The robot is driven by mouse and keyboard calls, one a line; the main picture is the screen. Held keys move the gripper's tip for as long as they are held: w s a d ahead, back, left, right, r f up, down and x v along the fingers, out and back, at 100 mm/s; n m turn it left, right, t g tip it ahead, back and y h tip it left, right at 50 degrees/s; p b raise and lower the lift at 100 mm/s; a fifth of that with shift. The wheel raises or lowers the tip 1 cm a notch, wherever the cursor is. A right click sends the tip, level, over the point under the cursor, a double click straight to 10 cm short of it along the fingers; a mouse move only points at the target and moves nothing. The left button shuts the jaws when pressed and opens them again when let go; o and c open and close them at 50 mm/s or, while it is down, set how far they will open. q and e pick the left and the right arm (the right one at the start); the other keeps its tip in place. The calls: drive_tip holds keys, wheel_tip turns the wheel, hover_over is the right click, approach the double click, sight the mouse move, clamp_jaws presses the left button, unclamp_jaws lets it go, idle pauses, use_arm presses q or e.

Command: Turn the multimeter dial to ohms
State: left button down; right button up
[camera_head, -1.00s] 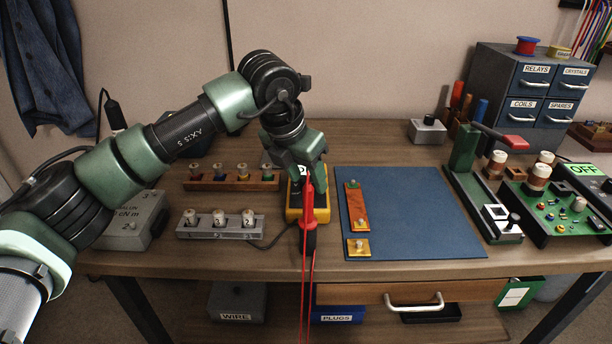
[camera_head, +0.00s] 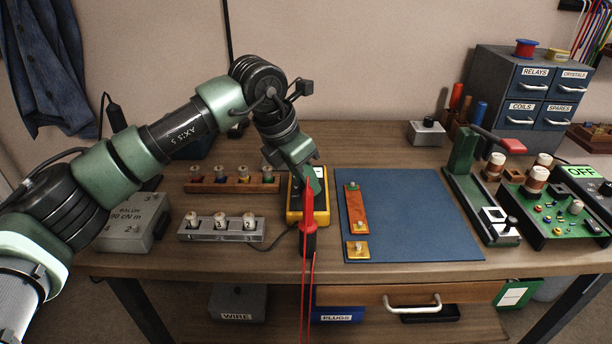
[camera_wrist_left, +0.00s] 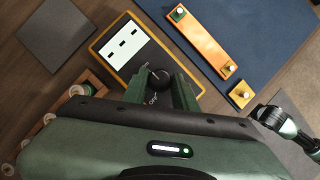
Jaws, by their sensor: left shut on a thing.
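The yellow-edged multimeter (camera_head: 292,216) lies on the bench left of the blue mat, mostly covered by my left gripper in the head view. In the left wrist view, the multimeter (camera_wrist_left: 97,48) shows its white screen (camera_wrist_left: 122,44) with several dark dashes. My left gripper (camera_wrist_left: 159,86) is over the meter, its two green fingers on either side of the round black dial (camera_wrist_left: 158,79), shut on it. The dial's pointer and most of its markings are hidden or too small to read. My right gripper is not in view.
Red test leads (camera_head: 309,205) hang in front of the meter over the bench edge. The blue mat (camera_head: 415,215) holds an orange strip (camera_head: 356,208) and a yellow block (camera_head: 357,250). A grey rack (camera_head: 208,236) of knobs stands left. The mat's right part is clear.

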use_arm(q)
drive_tip(key=c, duration=1.1)
unclamp_jaws()
drive_tip(key=shift+r, duration=0.1)
drive_tip(key=shift+a+r, duration=0.1)
drive_tip(key=shift+r, duration=0.15)
drive_tip(key=v, duration=0.7)
drive_tip(key=shift+s, duration=0.15)
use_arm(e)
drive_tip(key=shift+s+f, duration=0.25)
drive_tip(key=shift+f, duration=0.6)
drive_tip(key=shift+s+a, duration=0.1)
